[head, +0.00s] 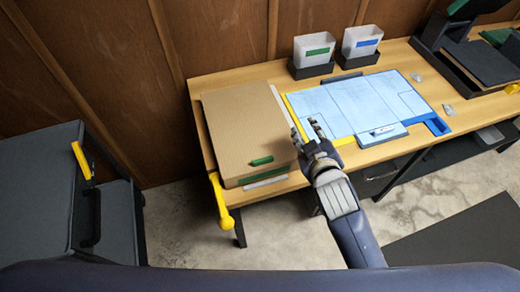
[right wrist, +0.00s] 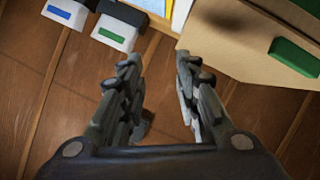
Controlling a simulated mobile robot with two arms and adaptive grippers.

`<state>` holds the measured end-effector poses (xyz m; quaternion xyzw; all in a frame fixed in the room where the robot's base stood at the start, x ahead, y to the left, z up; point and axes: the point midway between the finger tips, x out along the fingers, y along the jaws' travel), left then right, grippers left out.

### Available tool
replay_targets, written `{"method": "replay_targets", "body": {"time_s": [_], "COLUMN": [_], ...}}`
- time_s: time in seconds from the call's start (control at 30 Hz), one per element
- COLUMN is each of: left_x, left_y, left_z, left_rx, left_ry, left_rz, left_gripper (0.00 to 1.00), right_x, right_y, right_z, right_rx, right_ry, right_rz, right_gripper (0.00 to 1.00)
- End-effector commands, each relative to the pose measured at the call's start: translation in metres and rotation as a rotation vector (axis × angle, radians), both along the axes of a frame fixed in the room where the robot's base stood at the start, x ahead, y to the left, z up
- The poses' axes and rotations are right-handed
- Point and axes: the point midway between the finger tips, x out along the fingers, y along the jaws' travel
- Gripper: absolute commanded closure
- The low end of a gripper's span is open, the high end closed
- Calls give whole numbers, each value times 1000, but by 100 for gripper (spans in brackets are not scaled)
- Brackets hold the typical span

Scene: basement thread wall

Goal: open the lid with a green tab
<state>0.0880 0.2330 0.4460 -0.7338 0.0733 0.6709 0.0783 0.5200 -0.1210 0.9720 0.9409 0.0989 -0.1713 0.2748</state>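A brown, closed box lid (head: 245,120) lies at the left end of the wooden table. Its green tab (head: 262,161) sits at the lid's front edge; in the right wrist view the tab (right wrist: 295,57) shows at upper right on the brown lid (right wrist: 235,35). My right gripper (head: 312,130) is just right of the lid, near the yellow strip beside the blue mat. The right wrist view shows its fingers (right wrist: 157,62) apart with nothing between them. The tab lies outside the fingers. My left gripper is not in view.
A blue mat (head: 345,106) lies right of the lid. Two white bins (head: 314,52) (head: 361,43) stand behind it. A yellow handle (head: 221,203) sticks out at the table's front left corner. A grey cabinet (head: 35,185) stands at left. Dark trays (head: 484,62) lie far right.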

Motion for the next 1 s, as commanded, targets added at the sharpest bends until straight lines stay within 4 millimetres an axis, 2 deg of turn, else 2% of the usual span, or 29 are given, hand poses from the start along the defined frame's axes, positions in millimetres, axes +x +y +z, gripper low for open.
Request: {"method": "replay_targets", "body": {"time_s": [0.03, 0.13, 0.2, 0.27, 0.3, 0.37, 0.4, 0.47, 0.5, 0.57, 0.6, 0.67, 0.7, 0.77, 0.87, 0.9, 0.97, 1.0], "left_x": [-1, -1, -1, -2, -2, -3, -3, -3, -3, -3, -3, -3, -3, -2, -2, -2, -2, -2], "left_y": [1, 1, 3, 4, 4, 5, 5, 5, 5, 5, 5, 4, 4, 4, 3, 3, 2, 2], "left_z": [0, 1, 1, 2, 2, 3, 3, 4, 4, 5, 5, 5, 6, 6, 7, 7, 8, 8], "left_rx": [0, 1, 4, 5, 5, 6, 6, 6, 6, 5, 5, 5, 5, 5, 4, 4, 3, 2], "left_ry": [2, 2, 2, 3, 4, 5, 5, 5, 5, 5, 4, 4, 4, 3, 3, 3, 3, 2], "left_rz": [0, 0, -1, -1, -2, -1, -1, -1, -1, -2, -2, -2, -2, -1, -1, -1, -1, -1], "left_gripper": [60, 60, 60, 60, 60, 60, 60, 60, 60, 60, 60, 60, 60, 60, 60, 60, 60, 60], "right_x": [16, 38, 44, 41, 34, 17, 2, -25, -44, -75, -94, -122, -138, -156, -170, -169, -159, -149], "right_y": [16, 53, 87, 120, 143, 180, 203, 237, 258, 286, 302, 321, 330, 337, 331, 322, 302, 285], "right_z": [28, 90, 138, 179, 205, 238, 255, 273, 280, 281, 276, 260, 246, 217, 162, 139, 106, 87], "right_rx": [-30, -111, -182, -253, -305, -386, -444, -532, -595, -693, -761, -867, -941, -1056, -1259, 1331, 1283, 1247], "right_ry": [-105, -337, -523, -696, -816, -995, -1113, -1285, -1398, -1562, -1666, -1815, -1907, -2032, -2197, 2222, 1983, 1828], "right_rz": [47, 155, 245, 333, 397, 498, 567, 677, 753, 873, 959, 1095, 1190, 1347, 1640, -1754, -1724, -1708], "right_gripper": [70, 70, 70, 70, 70, 70, 70, 70, 70, 70, 70, 70, 70, 70, 70, 70, 70, 70]}}
